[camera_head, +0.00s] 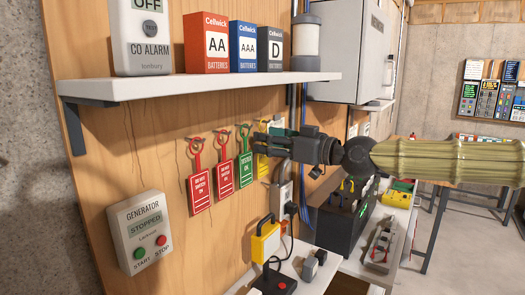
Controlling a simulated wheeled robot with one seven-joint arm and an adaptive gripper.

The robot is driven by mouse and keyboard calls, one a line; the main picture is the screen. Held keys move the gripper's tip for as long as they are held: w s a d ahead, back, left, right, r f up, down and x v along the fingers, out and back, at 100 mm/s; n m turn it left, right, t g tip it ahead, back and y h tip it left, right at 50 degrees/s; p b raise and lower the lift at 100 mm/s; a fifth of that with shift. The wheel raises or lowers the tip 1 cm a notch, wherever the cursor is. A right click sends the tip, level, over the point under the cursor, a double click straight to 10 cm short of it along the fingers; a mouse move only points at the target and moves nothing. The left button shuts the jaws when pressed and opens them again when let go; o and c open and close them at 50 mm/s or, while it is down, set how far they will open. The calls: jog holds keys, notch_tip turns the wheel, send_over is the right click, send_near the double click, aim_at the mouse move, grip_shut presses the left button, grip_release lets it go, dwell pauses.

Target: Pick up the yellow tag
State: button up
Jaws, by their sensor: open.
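The yellow tag (262,169) hangs on the wood panel, at the right end of a row of hanging tags. My gripper (258,146) reaches in from the right and covers most of it. Only parts of the tag show, above and below the fingers. The gripper is open at the tag. I cannot tell whether the fingers are around the tag or in front of it, or whether they touch it.
Two red tags (199,184) and a green tag (244,163) hang to the left. A white shelf (200,87) with a CO alarm and battery boxes runs above. A generator switch box (143,235) is at lower left. A lower shelf (313,281) holds a yellow padlock-like item (265,244).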

jog(key=shift+p+x, duration=0.3)
jog(key=shift+x, duration=0.8)
jog(key=c, duration=0.4)
jog(key=shift+r, duration=0.1)
jog(key=shift+r+b, duration=0.45)
jog(key=shift+b, duration=0.25)
jog(key=b+v, duration=0.6)
jog(key=v, duration=1.2)
jog(key=shift+r, duration=0.2)
